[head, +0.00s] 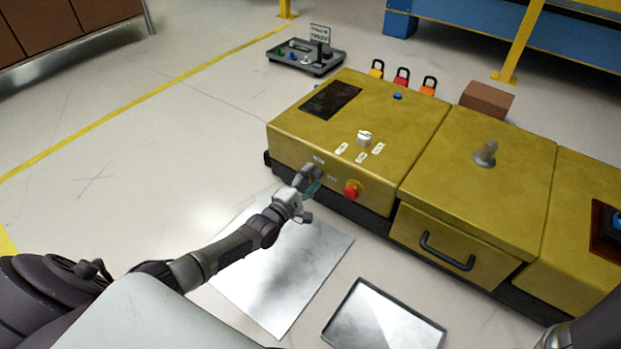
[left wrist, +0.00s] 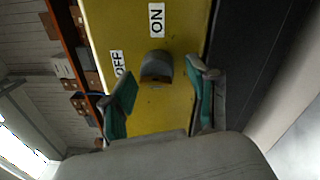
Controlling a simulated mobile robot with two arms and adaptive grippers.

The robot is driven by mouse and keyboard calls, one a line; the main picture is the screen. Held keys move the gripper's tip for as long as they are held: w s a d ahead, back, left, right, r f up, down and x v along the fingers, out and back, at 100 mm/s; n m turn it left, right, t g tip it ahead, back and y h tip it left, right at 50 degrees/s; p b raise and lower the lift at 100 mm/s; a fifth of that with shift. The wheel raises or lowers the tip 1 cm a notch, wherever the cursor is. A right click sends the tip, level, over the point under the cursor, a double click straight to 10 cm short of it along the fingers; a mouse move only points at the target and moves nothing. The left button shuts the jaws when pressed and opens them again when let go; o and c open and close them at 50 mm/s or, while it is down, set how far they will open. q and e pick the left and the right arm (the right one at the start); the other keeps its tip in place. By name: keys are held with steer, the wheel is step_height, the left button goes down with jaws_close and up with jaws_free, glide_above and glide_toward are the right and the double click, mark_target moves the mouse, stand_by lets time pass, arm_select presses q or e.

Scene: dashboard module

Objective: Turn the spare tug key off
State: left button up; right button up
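The spare tug key (left wrist: 157,68) is a grey rounded knob on the yellow panel face, between an OFF label (left wrist: 117,63) and an ON label (left wrist: 157,19). In the left wrist view, it sits between and slightly beyond the tips of my left gripper (left wrist: 160,76), with gaps on both sides. The teal-padded fingers are apart and hold nothing. In the head view, my left gripper (head: 311,183) is at the front face of the yellow dashboard module (head: 410,125) and hides the key. My right gripper is out of view.
A red stop button (head: 352,191) sits right of the gripper on the front face. A white knob (head: 364,138) is on top. A drawer with a black handle (head: 447,253) is further right. A metal sheet (head: 275,275) and a tray (head: 352,298) lie below.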

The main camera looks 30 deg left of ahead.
arm_select(q)
steer(key=s+a, duration=0.1)
steer(key=s, duration=1.1)
steer(key=shift+a+f, duration=0.25)
steer(key=shift+a, duration=0.05)
